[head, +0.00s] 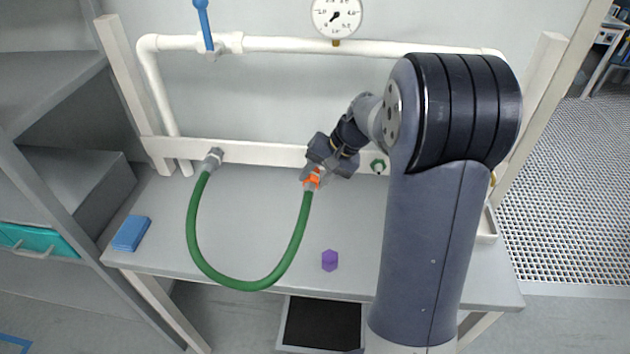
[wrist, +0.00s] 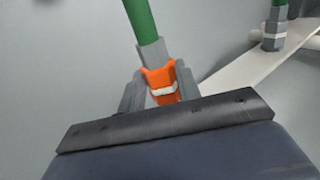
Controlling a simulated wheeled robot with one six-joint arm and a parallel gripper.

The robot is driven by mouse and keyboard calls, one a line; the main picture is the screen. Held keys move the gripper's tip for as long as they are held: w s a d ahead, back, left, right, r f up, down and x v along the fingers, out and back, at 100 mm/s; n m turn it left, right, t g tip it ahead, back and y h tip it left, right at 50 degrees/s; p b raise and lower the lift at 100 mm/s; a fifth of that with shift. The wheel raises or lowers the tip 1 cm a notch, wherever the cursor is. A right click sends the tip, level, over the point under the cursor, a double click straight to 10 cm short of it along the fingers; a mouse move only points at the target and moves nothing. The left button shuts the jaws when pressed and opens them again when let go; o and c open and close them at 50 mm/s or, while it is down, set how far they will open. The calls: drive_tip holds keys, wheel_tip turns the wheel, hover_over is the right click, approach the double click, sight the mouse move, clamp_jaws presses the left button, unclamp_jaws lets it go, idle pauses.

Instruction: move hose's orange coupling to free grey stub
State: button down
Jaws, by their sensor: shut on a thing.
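The green hose (head: 245,286) hangs in a U from the white rail. Its left end sits in a grey fitting (head: 213,158) on the rail; a grey fitting with green hose also shows at the upper right of the wrist view (wrist: 274,30). The orange coupling (head: 312,179) is on the hose's right end. My gripper (head: 313,172) is shut on it, and the wrist view shows the orange coupling (wrist: 160,83) between the grey fingers (wrist: 158,92). Whether the coupling touches a stub is hidden. I cannot make out a free grey stub; my arm covers part of the rail.
A small green-ringed fitting (head: 378,166) is on the rail (head: 265,153) right of my gripper. A pressure gauge (head: 337,15) and a blue-handled valve (head: 205,25) are on the upper pipe.

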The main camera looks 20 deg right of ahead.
sight(317, 168)
drive_tip(key=shift+w+d, duration=0.2)
drive_tip(key=shift+w, duration=0.2)
drive_tip(key=shift+w+d+p, duration=0.2)
drive_tip(key=shift+w+d, duration=0.05)
drive_tip(key=shift+w, duration=0.35)
drive_tip(key=shift+w+d+p, duration=0.2)
drive_tip(key=shift+w, duration=0.35)
drive_tip(key=c, duration=0.9)
unclamp_jaws()
drive_tip(key=shift+c, duration=0.2)
drive_tip(key=v, duration=1.1)
drive_tip(key=shift+b, duration=0.4)
drive_tip(key=shift+w+a+f, duration=0.1)
drive_tip(key=shift+f, duration=0.05)
